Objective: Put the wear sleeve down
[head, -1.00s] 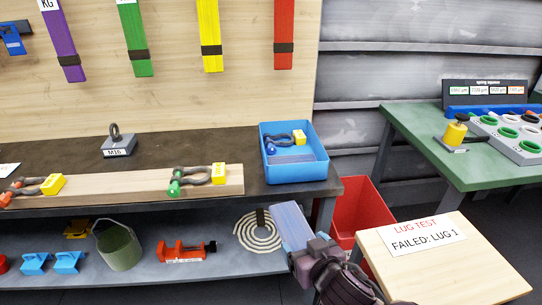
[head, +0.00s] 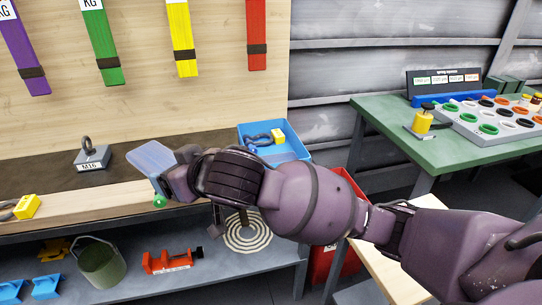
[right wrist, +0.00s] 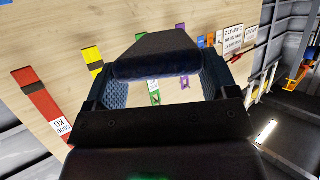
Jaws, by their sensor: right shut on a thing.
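The wear sleeve, a flat blue-grey piece (head: 150,157), is held in my right gripper (head: 168,172), over the front of the bench near the wooden beam (head: 90,203). Whether it touches the bench or beam is unclear. In the right wrist view the sleeve (right wrist: 155,55) shows dark between the two fingers of my right gripper (right wrist: 155,76). A green shackle pin end (head: 160,201) shows just below the sleeve; my gripper and arm hide the rest of that shackle. My left gripper is not in view.
A blue bin (head: 291,146) with a shackle stands at the bench's right end. A grey M16 block (head: 92,158) with an eye bolt sits behind the beam. Colored slings hang on the back board. A green table (head: 400,140) stands right. Dark bench top is clear around the block.

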